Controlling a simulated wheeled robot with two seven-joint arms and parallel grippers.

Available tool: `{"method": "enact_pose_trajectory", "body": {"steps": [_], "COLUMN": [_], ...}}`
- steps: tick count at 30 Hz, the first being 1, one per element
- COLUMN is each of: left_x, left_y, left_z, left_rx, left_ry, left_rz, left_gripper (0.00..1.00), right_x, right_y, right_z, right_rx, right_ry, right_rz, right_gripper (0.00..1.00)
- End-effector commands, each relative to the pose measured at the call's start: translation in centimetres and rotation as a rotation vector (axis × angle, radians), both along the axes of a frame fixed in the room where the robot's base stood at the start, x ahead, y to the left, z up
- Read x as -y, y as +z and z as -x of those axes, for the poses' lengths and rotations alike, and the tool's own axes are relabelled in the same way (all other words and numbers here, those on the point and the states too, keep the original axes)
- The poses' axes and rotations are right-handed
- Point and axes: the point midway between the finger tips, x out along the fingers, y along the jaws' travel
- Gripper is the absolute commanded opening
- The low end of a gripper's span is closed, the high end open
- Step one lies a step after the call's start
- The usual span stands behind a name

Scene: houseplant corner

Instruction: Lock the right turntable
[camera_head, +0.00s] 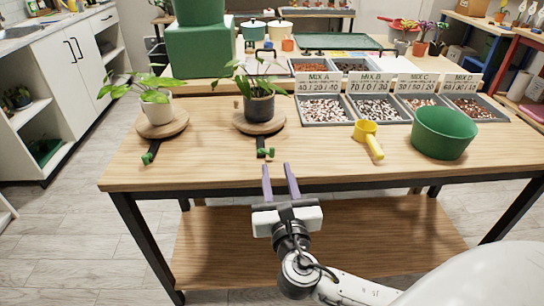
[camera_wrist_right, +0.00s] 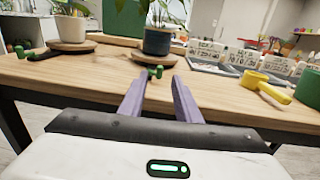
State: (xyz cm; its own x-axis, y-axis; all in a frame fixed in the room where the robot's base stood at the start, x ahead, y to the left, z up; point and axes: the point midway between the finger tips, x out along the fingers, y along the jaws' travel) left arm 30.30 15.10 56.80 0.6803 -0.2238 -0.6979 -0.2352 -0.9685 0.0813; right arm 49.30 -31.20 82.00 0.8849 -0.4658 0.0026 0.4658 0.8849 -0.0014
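The right turntable (camera_head: 240,125) is a round wooden disc on the table, with a dark pot (camera_head: 259,108) holding a leafy plant on it. A black lever with a green end (camera_head: 265,153) sticks out from its front toward the table edge. The green end also shows in the right wrist view (camera_wrist_right: 155,72), just beyond the fingertips. My right gripper (camera_head: 277,170) is in front of the table edge, with its two purple fingers apart, empty and pointing toward the lever. In the right wrist view the gripper (camera_wrist_right: 158,82) is also open. My left gripper is not in view.
The left turntable (camera_head: 180,127) carries a white pot (camera_head: 157,112) and has its own green-ended lever (camera_head: 149,154). A yellow scoop (camera_head: 366,133) and a green bowl (camera_head: 443,133) stand to the right, before labelled mix trays (camera_head: 327,122). The front table strip is mostly clear.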

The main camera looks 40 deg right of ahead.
Motion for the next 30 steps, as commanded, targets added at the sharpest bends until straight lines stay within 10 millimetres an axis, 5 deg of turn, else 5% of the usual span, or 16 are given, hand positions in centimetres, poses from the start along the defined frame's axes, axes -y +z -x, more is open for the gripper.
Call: {"method": "enact_pose_trajectory", "body": {"steps": [15, 28, 30], "left_x": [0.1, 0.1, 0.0], "left_y": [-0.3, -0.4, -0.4], "left_z": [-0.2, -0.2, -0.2], "left_rx": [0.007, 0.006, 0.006], "left_ry": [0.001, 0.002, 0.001], "left_rz": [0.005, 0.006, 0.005], "left_gripper": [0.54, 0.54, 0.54], "right_x": [4.0, 4.6, 4.6], "right_y": [0.0, 0.0, 0.0], "right_z": [-7.5, -8.6, -8.6], "right_rx": [-0.001, -0.002, -0.002], "right_ry": [-0.002, 0.000, 0.000], "right_rz": [0.000, -0.002, -0.002], "right_gripper": [0.30, 0.30, 0.22]}}
